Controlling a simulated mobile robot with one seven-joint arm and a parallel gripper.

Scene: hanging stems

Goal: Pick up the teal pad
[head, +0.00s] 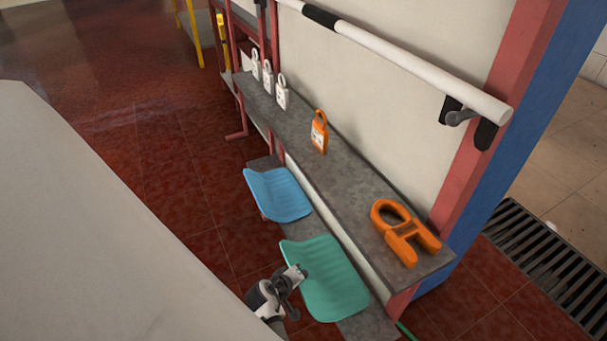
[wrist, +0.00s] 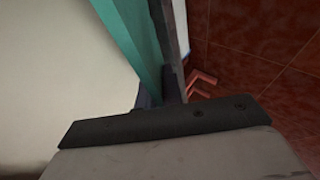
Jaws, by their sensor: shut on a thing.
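The teal pad (head: 328,280) is a ribbed, curved seat-like piece in the lower middle of the head view, over the lower grey ledge. My gripper (head: 299,273) is at its left edge and is shut on it. In the wrist view the pad (wrist: 132,40) shows edge-on as a teal strip running up from between the dark fingers (wrist: 160,98). The fingertips are partly hidden by the gripper body and the pad. I cannot tell whether the pad touches the ledge below.
A blue pad (head: 278,194) lies beyond the teal one. The grey shelf (head: 345,185) alongside holds an orange clamp-like piece (head: 405,235), an orange padlock (head: 319,132) and white padlocks (head: 282,92). A white rail (head: 400,60) runs above. A pale surface (head: 90,220) fills the left.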

